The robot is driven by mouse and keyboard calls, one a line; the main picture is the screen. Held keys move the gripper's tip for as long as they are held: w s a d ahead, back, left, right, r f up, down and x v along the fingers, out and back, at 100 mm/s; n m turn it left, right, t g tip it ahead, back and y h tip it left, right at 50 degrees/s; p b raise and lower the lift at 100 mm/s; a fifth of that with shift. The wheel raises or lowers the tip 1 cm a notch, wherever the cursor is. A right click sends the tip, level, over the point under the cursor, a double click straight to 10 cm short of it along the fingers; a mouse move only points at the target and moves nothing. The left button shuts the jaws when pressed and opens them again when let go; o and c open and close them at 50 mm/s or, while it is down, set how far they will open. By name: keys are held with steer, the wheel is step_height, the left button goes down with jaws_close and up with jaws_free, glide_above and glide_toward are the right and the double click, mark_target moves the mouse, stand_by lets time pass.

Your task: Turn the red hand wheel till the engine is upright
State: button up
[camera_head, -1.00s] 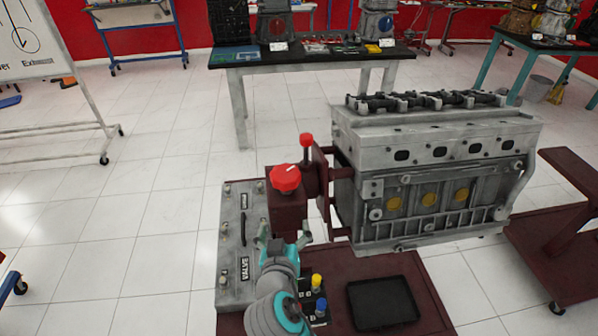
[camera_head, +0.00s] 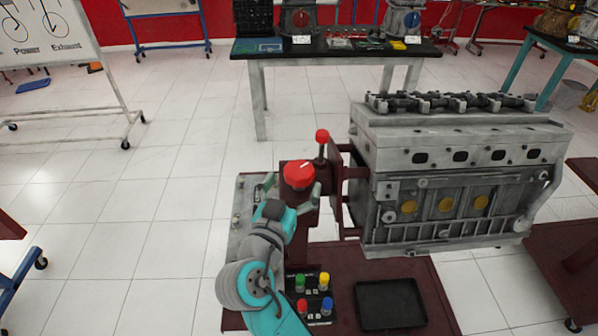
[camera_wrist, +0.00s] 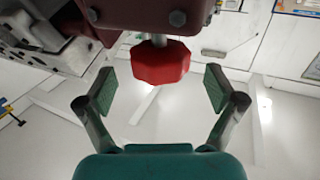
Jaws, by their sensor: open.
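The red hand wheel (camera_head: 298,174) sits on top of the dark red gearbox post of the engine stand, with a white mark on its top. In the wrist view the wheel (camera_wrist: 160,63) lies just beyond and between my spread fingertips, with gaps on both sides. My gripper (camera_wrist: 158,90) is open and empty; it also shows in the head view (camera_head: 294,200) at the post, below the wheel. The grey engine (camera_head: 455,180) is mounted to the right of the post. Its camshaft side faces up, and it looks close to level.
A red-knobbed lever (camera_head: 322,137) stands just behind the wheel, close to it. A work table (camera_head: 335,54) stands behind.

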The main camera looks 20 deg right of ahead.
mark_target(299, 173)
steer(key=shift+x, duration=1.9)
steer(key=shift+c, duration=0.3)
steer(key=c, duration=1.1)
